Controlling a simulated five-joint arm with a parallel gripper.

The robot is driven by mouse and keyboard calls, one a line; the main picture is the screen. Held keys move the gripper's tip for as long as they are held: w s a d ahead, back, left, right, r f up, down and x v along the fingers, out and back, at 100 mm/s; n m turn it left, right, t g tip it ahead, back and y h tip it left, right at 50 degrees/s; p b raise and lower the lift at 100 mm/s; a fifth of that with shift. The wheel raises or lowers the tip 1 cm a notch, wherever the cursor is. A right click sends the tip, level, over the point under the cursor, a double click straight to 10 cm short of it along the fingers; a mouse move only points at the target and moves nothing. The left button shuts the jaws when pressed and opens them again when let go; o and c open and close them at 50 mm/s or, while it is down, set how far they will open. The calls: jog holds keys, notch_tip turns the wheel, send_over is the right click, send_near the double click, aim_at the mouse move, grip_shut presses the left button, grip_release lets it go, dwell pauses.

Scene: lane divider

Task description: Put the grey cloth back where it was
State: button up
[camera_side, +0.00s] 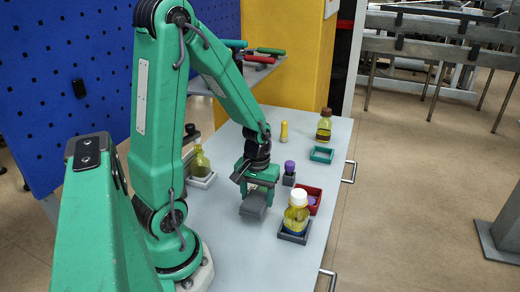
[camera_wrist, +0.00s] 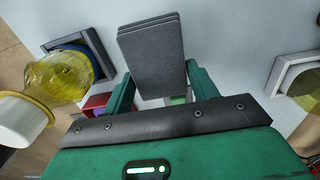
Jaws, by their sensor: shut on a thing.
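The grey cloth (camera_side: 254,204) is a folded, layered pad held in my gripper (camera_side: 258,188) above the light grey table. In the wrist view the cloth (camera_wrist: 152,55) sticks out between the two green fingers (camera_wrist: 162,92), which are shut on it. In the side view it hangs below the jaws, between the white tray and the bottle with the white cap. I cannot tell the exact gap between cloth and table. The pictures do not show where the cloth lay before.
A yellow bottle with a white cap (camera_side: 297,215) stands in a dark grey tray (camera_side: 293,238). A red tray (camera_side: 311,194) holds something purple. A purple-topped piece (camera_side: 289,168), a teal tray (camera_side: 321,155), a brown-capped bottle (camera_side: 324,127) and a white tray (camera_side: 201,180) with a bottle stand around.

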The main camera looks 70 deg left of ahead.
aim_at(257, 197)
jog(key=shift+f, duration=1.85)
jog(key=shift+f, duration=0.15)
jog(key=o, duration=1)
jog(key=shift+o, duration=0.2)
jog(key=shift+r, duration=6.2)
